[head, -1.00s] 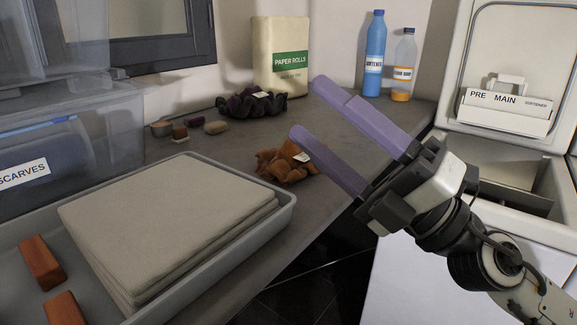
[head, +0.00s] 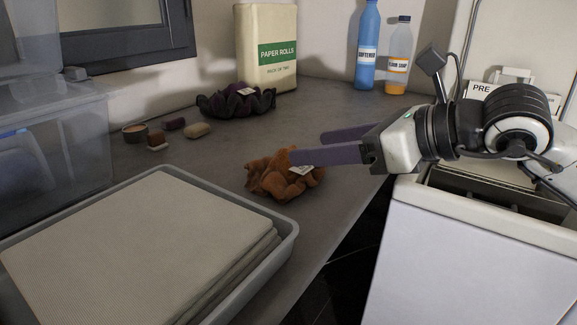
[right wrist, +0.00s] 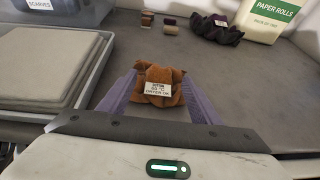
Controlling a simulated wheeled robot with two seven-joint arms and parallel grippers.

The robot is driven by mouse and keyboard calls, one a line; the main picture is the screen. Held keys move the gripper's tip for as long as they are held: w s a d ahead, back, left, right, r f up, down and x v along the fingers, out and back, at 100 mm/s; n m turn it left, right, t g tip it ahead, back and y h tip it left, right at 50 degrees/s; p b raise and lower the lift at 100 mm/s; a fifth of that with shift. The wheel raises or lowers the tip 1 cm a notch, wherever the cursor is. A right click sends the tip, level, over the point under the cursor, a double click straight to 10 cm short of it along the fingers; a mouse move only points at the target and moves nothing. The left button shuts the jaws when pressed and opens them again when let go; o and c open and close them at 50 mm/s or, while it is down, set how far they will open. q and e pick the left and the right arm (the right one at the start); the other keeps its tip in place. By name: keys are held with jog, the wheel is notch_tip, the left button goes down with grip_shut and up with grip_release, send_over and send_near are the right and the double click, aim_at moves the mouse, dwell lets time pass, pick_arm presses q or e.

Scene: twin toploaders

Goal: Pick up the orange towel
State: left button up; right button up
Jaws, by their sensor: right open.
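The orange towel (head: 270,177) lies crumpled on the grey counter, with a white label on it. In the right wrist view the towel (right wrist: 158,88) shows between the purple fingers, its label facing me. My right gripper (head: 308,146) is open, its fingers pointing left at the towel. In the head view the nearer finger overlaps the towel's upper edge. I cannot tell whether the fingers touch it. My left gripper is not in view.
A grey tray (head: 289,238) with folded cloths stands at the front left. A dark purple cloth (head: 237,103), paper rolls pack (head: 266,50), blue bottle (head: 367,45) and soap bottle (head: 399,60) stand behind. A washer (head: 470,260) is at the right.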

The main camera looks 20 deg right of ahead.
aim_at(292, 145)
jog(key=x, duration=0.4)
jog(key=shift+w+a+r+p, duration=0.15)
jog(key=shift+w+r+p, duration=0.1)
jog(key=shift+r+p, duration=0.1)
jog(key=shift+w+a+f, duration=0.25)
jog(key=shift+w+a, duration=0.05)
jog(key=shift+w, duration=0.15)
grip_shut()
